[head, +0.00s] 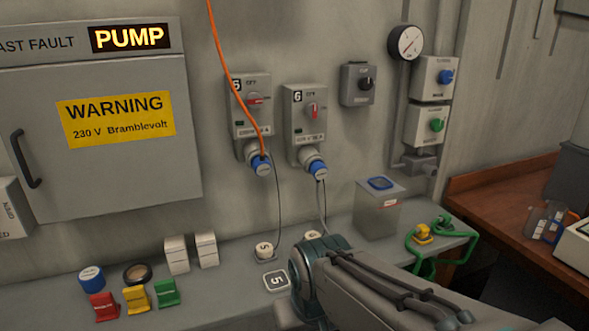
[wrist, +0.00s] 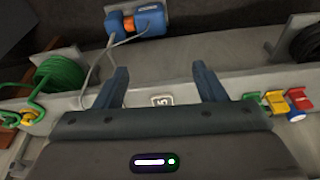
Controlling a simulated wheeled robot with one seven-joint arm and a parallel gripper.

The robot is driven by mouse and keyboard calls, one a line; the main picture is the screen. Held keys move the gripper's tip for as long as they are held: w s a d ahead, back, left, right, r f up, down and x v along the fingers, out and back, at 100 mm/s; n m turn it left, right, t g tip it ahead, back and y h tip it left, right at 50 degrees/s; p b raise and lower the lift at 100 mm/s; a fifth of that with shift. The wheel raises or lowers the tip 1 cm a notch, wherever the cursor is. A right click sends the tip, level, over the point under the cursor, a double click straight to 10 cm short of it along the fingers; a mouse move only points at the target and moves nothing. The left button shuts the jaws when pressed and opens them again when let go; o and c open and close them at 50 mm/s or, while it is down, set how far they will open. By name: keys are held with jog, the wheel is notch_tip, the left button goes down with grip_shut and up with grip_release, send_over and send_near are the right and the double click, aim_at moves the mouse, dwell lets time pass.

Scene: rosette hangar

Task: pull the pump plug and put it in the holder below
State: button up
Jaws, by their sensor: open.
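Two blue plugs sit in wall sockets in the head view: a left plug (head: 261,166) with an orange cord rising from it, and a right plug (head: 318,170). Which is the pump's, I cannot read. Below them, two pale round holders stand on the ledge: a left holder (head: 264,250) marked 5, and a right holder (head: 312,241), partly behind my arm. Both look empty. My gripper (wrist: 162,82) is open and empty in the wrist view, its fingers apart over the ledge. In the head view its fingers are hidden by my arm, low and in front of the plugs.
A lit PUMP sign (head: 130,38) tops the grey cabinet. The ledge (head: 220,293) carries coloured blocks at left, a grey box (head: 379,208) and green cord (head: 440,240) at right. A blue-and-orange body (wrist: 140,22) with a grey cable shows in the wrist view.

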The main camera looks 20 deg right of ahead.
jog(key=w+d+f+m+t+h+p, duration=0.1)
jog(key=w+d+m+t, duration=0.15)
jog(key=w, duration=0.45)
jog(key=w+d+m+t+h+p, duration=0.15)
jog(key=w+d, duration=0.25)
jog(key=w, duration=0.4)
jog(key=m+t+y+p, duration=0.3)
jog(key=m+t+p, duration=0.1)
jog(key=m+t, duration=0.9)
send_near(322, 174)
jog(key=w, duration=0.1)
jog(key=shift+d+r, duration=0.1)
jog(key=shift+w+a+r+b, duration=0.1)
jog(key=shift+w+r+b, duration=0.15)
jog(key=shift+w, duration=1.25)
jog(key=shift+w+a+r+b, duration=0.1)
jog(key=shift+w+r+b, duration=0.15)
jog(key=shift+w, duration=1.25)
jog(key=shift+w+r+b, duration=0.2)
jog(key=shift+w+r, duration=0.05)
jog(key=shift+w, duration=1.25)
